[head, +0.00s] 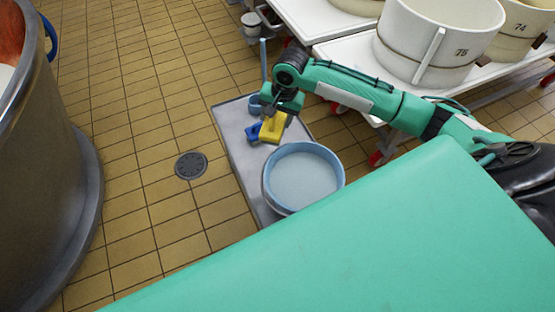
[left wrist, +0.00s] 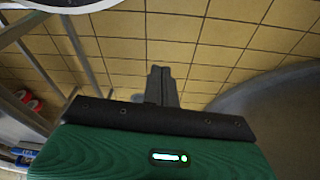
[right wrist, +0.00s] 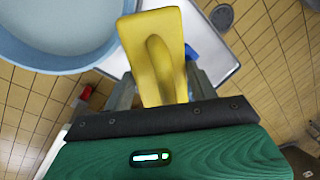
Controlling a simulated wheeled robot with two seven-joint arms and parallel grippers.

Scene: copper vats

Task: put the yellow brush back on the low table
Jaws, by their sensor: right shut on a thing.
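The yellow brush (head: 273,128) is in my right gripper (head: 284,103), over the far part of the low grey table (head: 240,150) in the head view. In the right wrist view the brush (right wrist: 150,40) stands out between the fingers of my right gripper (right wrist: 160,90), which is shut on it. I cannot tell whether the brush touches the table top. My left gripper (left wrist: 161,85) shows only in the left wrist view, with its fingers together and nothing between them, above the tiled floor.
A blue-rimmed tub (head: 303,178) stands on the table's near part. A blue brush (head: 253,132) lies just left of the yellow one, and a blue scoop-like thing (head: 255,104) is behind. A copper vat (head: 40,190) stands left, with clear floor between. White carts (head: 345,50) stand behind right.

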